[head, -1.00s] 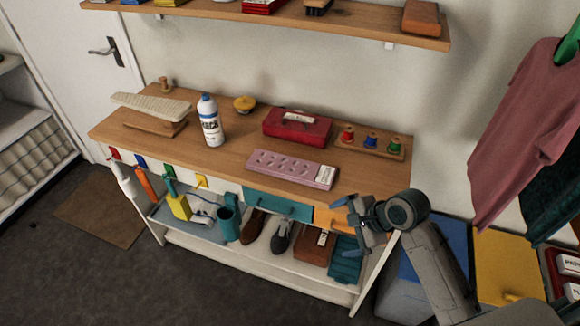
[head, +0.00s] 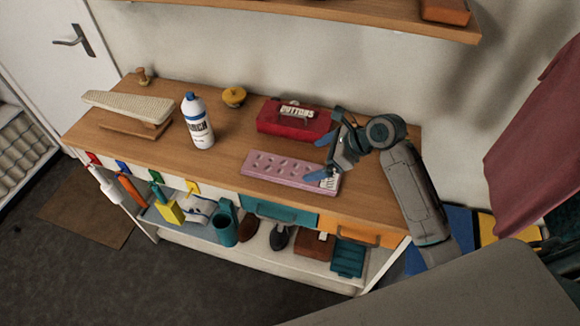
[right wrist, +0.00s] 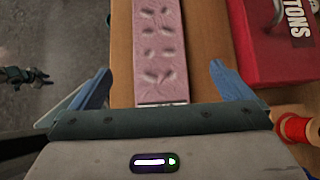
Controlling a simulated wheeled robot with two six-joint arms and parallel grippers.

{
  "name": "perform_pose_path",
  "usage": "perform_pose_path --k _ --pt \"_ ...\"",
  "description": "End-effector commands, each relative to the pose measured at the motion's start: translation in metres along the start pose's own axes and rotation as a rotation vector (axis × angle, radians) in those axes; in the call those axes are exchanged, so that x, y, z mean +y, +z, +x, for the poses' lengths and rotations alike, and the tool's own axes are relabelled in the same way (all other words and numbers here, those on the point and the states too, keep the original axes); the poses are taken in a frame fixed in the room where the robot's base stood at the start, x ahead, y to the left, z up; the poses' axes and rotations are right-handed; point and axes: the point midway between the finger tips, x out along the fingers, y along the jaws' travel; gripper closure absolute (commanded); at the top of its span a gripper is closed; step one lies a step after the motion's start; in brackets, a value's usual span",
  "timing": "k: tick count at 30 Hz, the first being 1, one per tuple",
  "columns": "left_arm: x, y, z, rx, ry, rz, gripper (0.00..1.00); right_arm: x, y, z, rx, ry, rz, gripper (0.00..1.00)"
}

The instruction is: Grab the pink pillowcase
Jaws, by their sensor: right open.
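The pink pillowcase (head: 275,168) is a flat folded strip with rows of dents and a white label at its right end. It lies near the front edge of the wooden worktop. My right gripper (head: 328,146) is open and empty above its right end, partly covering the label. In the right wrist view the pillowcase (right wrist: 160,45) runs ahead between the two spread blue fingertips (right wrist: 163,86), with its near end at the gripper's edge. A small dark shape at the left of that view may be my left gripper; its jaws are unclear.
A red BUTTONS box (head: 294,120) stands just behind the pillowcase. A red spool (right wrist: 296,128) is close to the right finger. A shelf (head: 330,14) hangs above.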

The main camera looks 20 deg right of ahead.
Motion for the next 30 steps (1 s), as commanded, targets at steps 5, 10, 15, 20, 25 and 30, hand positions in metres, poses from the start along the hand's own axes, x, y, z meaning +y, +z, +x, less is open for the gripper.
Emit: perform_pose_path --k 5,10,15,20,25,30 --pt "0.0 -0.002 -0.003 0.001 0.0 0.0 0.64 0.0 0.001 0.021 -0.002 0.0 0.0 0.0" --pt "0.0 -0.002 -0.006 0.002 0.0 0.0 0.64 0.001 0.0 0.03 0.0 0.0 0.0 0.0" --pt "-0.001 -0.003 -0.016 0.002 0.0 0.0 0.64 0.006 -0.002 0.051 -0.001 0.003 0.003 0.0" --pt "-0.001 -0.003 -0.02 0.001 0.001 0.0 0.64 0.006 -0.004 0.073 -0.001 0.0 -0.001 0.0" --pt "-0.001 -0.003 -0.019 0.001 0.001 0.0 0.64 0.006 -0.006 0.079 0.002 -0.002 -0.003 0.0" --pt "-0.001 -0.004 -0.019 0.002 0.001 0.0 0.64 0.006 -0.006 0.078 0.002 -0.002 -0.003 0.08"
